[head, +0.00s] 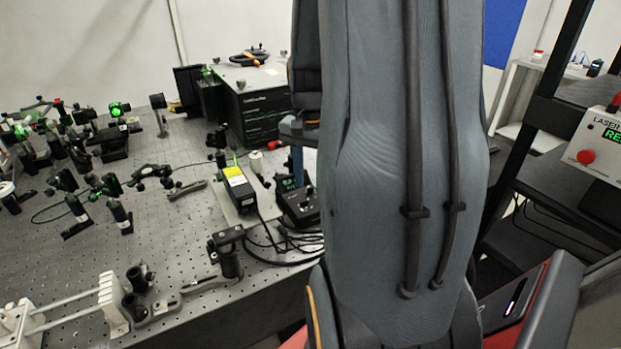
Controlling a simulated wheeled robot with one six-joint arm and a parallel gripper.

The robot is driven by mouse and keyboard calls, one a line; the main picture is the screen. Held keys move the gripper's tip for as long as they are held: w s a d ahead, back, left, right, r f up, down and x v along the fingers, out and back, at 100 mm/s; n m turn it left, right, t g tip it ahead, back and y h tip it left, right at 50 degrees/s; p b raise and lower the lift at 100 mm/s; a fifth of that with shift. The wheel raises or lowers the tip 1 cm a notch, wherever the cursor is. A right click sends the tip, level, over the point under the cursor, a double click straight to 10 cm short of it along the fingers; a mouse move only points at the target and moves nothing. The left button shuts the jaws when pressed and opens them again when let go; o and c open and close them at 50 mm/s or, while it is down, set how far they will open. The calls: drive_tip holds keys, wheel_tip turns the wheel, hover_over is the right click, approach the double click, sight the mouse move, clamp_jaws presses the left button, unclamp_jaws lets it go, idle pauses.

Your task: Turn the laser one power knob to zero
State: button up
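My arm's large grey link fills the middle of the head view and hides much of what is behind it. A small black control box (300,207) with what look like knobs on top sits on the optical table, left of my arm. I cannot tell whether one of these is the laser one power knob, nor its setting. A black and yellow laser module (239,188) stands left of the box on a light plate. A white box labelled "LASER" (600,140) with a green display and a red button is cut off at the right edge.
The optical table (180,238) carries many optical mounts (70,150) at the left, some lit green. Black cables (262,240) lie in front of the control box. A large black unit (255,110) stands at the table's back. A dark rack (560,115) stands right of my arm.

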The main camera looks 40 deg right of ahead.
drive_tip(key=shift+f, duration=0.4)
clamp_jaws()
drive_tip(key=n+p, duration=0.2)
drive_tip(key=n, duration=0.1)
drive_tip(key=shift+r+p, duration=0.15)
drive_tip(key=shift+p, duration=0.25)
drive_tip(key=shift+n+p, duration=1.3)
drive_tip(key=shift+n, duration=1.2)
